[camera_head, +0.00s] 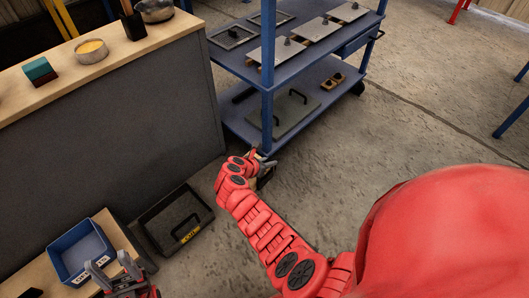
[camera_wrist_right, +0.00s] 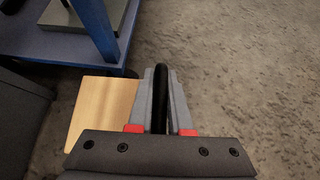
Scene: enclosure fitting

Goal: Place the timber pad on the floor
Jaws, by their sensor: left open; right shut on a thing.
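The timber pad (camera_wrist_right: 98,112) is a pale wooden block, seen left of the fingers in the right wrist view. My right gripper (camera_wrist_right: 160,90) is shut on a black upright handle (camera_wrist_right: 161,82) that appears to belong to the pad. The fingers hide where the handle meets it. In the head view my right gripper (camera_head: 264,160) is low beside the shelf unit's near leg, mostly hiding the pad. I cannot tell whether the pad touches the concrete floor (camera_head: 320,190). My left gripper (camera_head: 112,268) is open and empty at the bottom left.
The blue shelf unit (camera_head: 235,62) carries metal plates and stands close behind the right gripper. A grey bench (camera_head: 110,130) is on the left. A black tray (camera_head: 205,212) with a yellow label and a blue bin (camera_head: 63,245) are below it. Open floor lies to the right.

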